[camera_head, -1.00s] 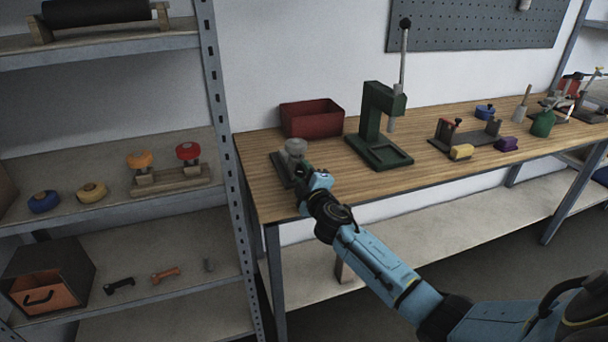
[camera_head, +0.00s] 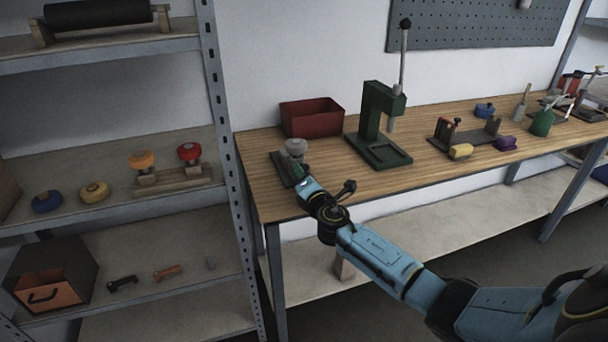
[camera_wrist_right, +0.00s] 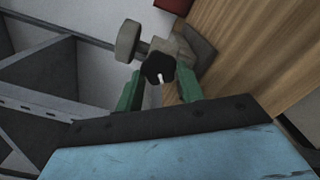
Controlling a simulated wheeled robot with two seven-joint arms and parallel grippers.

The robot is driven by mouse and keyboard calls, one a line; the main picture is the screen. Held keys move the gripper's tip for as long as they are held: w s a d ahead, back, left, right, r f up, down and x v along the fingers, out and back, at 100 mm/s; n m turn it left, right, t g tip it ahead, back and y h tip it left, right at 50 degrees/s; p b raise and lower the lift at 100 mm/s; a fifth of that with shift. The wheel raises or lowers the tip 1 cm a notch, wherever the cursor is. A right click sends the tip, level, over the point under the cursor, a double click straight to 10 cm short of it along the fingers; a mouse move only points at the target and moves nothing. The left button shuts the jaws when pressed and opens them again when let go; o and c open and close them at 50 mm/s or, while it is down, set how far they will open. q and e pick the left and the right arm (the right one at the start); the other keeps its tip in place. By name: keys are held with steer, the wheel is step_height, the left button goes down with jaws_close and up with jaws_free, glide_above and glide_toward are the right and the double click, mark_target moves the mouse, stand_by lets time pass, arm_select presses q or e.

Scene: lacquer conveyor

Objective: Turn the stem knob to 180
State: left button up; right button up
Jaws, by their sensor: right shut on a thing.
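A valve fixture stands on the near left corner of the bench, with a dark base plate (camera_head: 279,164) and a round grey wheel (camera_head: 296,145) on top. In the right wrist view the grey wheel (camera_wrist_right: 128,41) shows beyond a small black stem knob (camera_wrist_right: 152,72) with a white mark. My right gripper (camera_wrist_right: 159,88) has its two green fingers on either side of the black knob and is shut on it. In the head view the knob is hidden behind my right gripper (camera_head: 302,182). The knob's angle cannot be read. My left gripper is not in view.
A red bin (camera_head: 312,118) stands behind the fixture and a green press (camera_head: 378,130) to its right. A metal shelf post (camera_head: 222,130) rises close on the left. Purple and yellow blocks lie farther right. The bench front between fixture and press is clear.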

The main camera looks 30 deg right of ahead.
steer(key=shift+n, duration=1)
steer(key=n+p, duration=0.1)
steer(key=n, duration=0.2)
steer(key=shift+n, duration=0.3)
steer(key=shift+n+p, duration=0.55)
steer(key=shift+n, duration=0.35)
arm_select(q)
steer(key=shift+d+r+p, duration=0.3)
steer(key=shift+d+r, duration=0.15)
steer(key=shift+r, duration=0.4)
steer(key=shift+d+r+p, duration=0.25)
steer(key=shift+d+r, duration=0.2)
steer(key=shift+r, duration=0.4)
arm_select(e)
steer(key=shift+d+f+n, duration=0.1)
steer(key=shift+n, duration=1.8)
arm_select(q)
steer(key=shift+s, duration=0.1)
arm_select(e)
steer(key=o, duration=1)
steer(key=shift+s, duration=0.1)
